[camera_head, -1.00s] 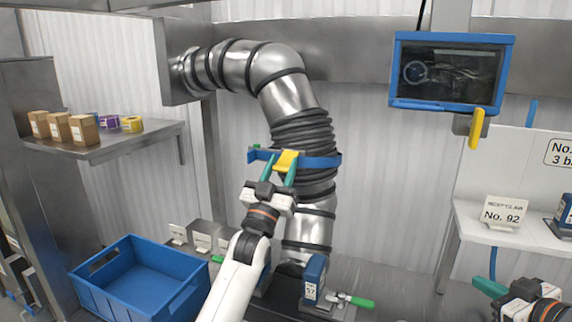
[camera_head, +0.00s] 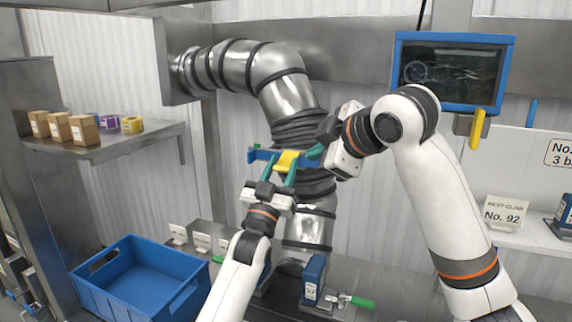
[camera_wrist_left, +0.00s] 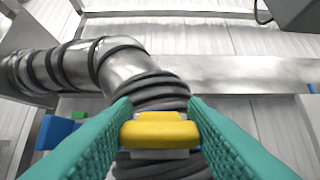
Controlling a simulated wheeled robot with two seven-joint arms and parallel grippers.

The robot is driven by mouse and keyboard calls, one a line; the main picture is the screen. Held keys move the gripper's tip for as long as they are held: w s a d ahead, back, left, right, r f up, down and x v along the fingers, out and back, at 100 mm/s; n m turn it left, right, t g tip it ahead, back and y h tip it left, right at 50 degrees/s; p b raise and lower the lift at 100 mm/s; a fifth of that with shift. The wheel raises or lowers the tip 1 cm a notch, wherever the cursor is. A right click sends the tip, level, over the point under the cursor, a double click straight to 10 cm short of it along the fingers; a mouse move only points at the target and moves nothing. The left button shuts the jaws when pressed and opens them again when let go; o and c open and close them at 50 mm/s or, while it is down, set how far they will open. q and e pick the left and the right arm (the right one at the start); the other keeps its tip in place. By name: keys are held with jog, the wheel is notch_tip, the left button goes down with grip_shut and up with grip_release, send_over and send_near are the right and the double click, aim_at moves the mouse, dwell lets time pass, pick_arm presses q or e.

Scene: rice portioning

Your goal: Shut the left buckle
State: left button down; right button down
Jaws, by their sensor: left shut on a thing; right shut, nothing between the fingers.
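A blue clamp band (camera_head: 262,155) goes round the ribbed dark sleeve on the metal pipe, with a yellow buckle piece (camera_head: 288,158) at its front. My left gripper (camera_head: 283,172) is shut on the yellow piece, which the left wrist view (camera_wrist_left: 160,130) shows between its teal fingers. My right gripper (camera_head: 315,152) is shut and empty at the right side of the band, close to the yellow piece; I cannot tell whether it touches the band. A green-handled latch (camera_head: 362,302) is at the lower right of the pipe. Another green handle (camera_head: 217,259) shows at lower left, partly hidden.
The metal pipe (camera_head: 285,90) bends down from the wall. A blue crate (camera_head: 88,290) stands at lower left. A shelf (camera_head: 120,146) with several small boxes is at the left. A blue-framed screen (camera_head: 452,108) hangs at upper right. A No. 92 card (camera_head: 503,214) stands at the right.

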pick_arm(q)
jog(key=shift+f, duration=0.1)
pick_arm(e)
notch_tip(320, 180, up, 2)
jog(key=s+a, duration=0.2)
send_near(278, 168)
jog(key=shift+n, duration=0.4)
jog(key=x, duration=0.5)
jog(key=shift+a+r, duration=0.1)
jog(key=shift+a, duration=0.25)
jog(key=shift+w+d+f, duration=0.15)
jog(key=shift+w+f, duration=0.2)
